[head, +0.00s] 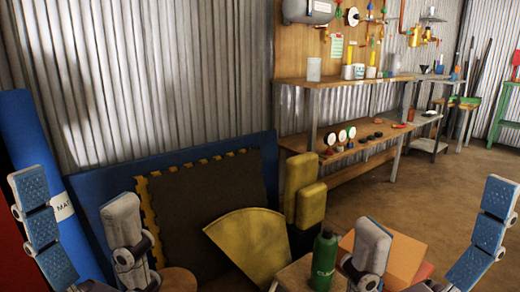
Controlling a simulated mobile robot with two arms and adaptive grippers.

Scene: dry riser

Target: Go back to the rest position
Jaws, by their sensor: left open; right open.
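My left gripper (76,197) is at the lower left of the head view, its blue-padded finger and grey finger spread wide apart with nothing between them. My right gripper (436,214) is at the lower right, also spread wide and empty. Both grippers point upward in the picture. A green bottle (325,262) stands upright on a small wooden top (296,276), just left of my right gripper's inner finger in the picture. Orange boxes (398,256) show between the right gripper's fingers, apparently behind them. The lower parts of both arms are cut off by the frame.
Dark and blue mats (205,195) lean on the corrugated wall, with a yellow fan-shaped piece (252,245) in front. A rolled blue mat (38,140) stands at left. A wooden shelf bench (345,84) holds small items. Open floor (450,190) lies at right.

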